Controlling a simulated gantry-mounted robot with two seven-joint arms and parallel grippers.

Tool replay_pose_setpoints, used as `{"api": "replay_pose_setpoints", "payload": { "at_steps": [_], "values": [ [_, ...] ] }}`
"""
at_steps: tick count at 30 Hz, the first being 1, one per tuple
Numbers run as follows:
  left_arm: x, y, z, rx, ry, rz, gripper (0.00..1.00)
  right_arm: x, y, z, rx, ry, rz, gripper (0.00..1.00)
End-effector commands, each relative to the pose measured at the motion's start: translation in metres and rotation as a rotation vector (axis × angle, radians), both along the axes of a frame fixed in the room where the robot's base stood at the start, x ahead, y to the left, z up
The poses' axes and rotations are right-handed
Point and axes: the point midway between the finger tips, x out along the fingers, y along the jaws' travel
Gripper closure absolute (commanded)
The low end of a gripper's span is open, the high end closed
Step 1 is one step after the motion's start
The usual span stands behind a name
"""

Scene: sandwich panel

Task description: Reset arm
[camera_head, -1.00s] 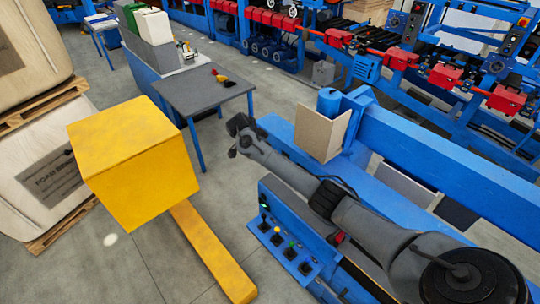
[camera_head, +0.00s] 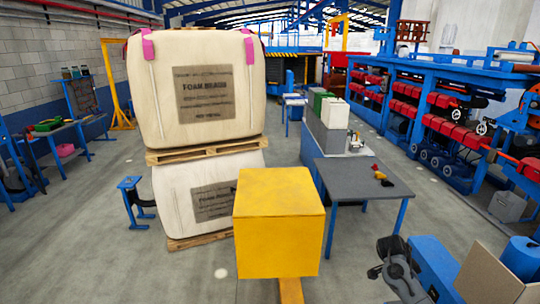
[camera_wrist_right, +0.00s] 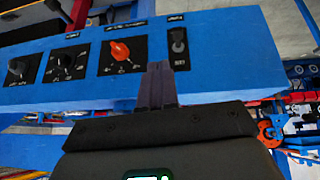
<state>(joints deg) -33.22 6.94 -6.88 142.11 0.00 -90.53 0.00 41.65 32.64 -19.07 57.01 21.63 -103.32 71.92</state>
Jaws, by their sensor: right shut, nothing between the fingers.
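My right arm comes into the head view at the lower right, with its dark gripper end (camera_head: 385,258) beside a blue machine. In the right wrist view the two dark fingers of my right gripper (camera_wrist_right: 157,84) are together, with nothing between them. They point toward a blue control panel (camera_wrist_right: 225,62) with an orange rotary knob (camera_wrist_right: 120,50), two black knobs and a black switch (camera_wrist_right: 178,42). Whether the fingers touch the panel is not clear. My left gripper is not in view.
A yellow block (camera_head: 278,225) on a post stands in the middle foreground. Behind it are stacked foam-bead bags (camera_head: 190,140) on pallets. A grey table (camera_head: 345,180) with small items stands to the right. Blue machinery lines the right side. Open floor lies at left.

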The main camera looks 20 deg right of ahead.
Motion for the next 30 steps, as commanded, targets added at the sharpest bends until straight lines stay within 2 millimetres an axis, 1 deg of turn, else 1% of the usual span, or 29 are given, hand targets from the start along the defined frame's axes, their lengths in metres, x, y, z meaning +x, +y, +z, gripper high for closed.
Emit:
{"api": "replay_pose_setpoints", "payload": {
  "at_steps": [1,2,3,5,6,8,9,11,12,14,15,16,17,18,20,21,22,23,24,26,27,29,30],
  "values": [
    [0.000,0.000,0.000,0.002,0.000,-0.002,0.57,-0.013,0.005,-0.024,0.007,0.043,0.006,1.00],
    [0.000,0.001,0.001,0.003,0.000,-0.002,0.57,-0.021,0.009,-0.038,0.012,0.068,0.009,1.00],
    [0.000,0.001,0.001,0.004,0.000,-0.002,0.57,-0.034,0.015,-0.059,0.021,0.103,0.013,1.00],
    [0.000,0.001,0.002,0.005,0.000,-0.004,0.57,-0.056,0.027,-0.092,0.038,0.157,0.027,1.00],
    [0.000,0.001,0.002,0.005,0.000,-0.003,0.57,-0.071,0.039,-0.114,0.053,0.189,0.044,1.00],
    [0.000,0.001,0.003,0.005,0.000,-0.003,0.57,-0.097,0.060,-0.146,0.080,0.235,0.077,1.00],
    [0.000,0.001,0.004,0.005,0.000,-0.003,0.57,-0.114,0.077,-0.165,0.101,0.261,0.104,1.00],
    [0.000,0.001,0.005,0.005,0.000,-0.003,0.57,-0.142,0.102,-0.192,0.137,0.293,0.148,1.00],
    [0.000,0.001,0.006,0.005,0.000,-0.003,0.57,-0.160,0.120,-0.207,0.165,0.313,0.185,1.00],
    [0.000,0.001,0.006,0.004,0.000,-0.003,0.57,-0.190,0.150,-0.226,0.214,0.340,0.253,1.00],
    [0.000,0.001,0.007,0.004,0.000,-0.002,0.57,-0.209,0.170,-0.236,0.252,0.356,0.306,1.00],
    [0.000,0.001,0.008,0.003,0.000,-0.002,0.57,-0.224,0.184,-0.242,0.281,0.365,0.348,1.00],
    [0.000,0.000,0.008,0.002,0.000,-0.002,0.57,-0.238,0.199,-0.246,0.312,0.373,0.393,1.00],
    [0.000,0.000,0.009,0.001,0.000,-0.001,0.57,-0.257,0.219,-0.249,0.354,0.382,0.457,1.00],
    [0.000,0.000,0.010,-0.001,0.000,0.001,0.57,-0.283,0.248,-0.248,0.418,0.384,0.561,1.00],
    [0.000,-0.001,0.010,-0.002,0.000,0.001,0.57,-0.299,0.266,-0.244,0.459,0.380,0.638,1.00],
    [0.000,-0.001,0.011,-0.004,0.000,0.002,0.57,-0.310,0.280,-0.239,0.491,0.374,0.700,1.00],
    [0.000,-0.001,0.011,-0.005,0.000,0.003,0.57,-0.319,0.292,-0.231,0.518,0.363,0.765,1.00],
    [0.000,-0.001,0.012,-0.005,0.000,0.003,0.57,-0.329,0.307,-0.220,0.548,0.343,0.851,1.00],
    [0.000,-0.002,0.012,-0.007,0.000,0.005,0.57,-0.338,0.325,-0.197,0.576,0.306,0.986,1.00],
    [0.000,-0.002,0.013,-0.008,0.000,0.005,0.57,-0.339,0.334,-0.181,0.582,0.276,1.076,1.00],
    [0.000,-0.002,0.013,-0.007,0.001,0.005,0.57,-0.336,0.345,-0.152,0.570,0.228,1.216,1.00],
    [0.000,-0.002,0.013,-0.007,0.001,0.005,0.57,-0.329,0.350,-0.132,0.544,0.192,1.312,1.00]
  ]
}}
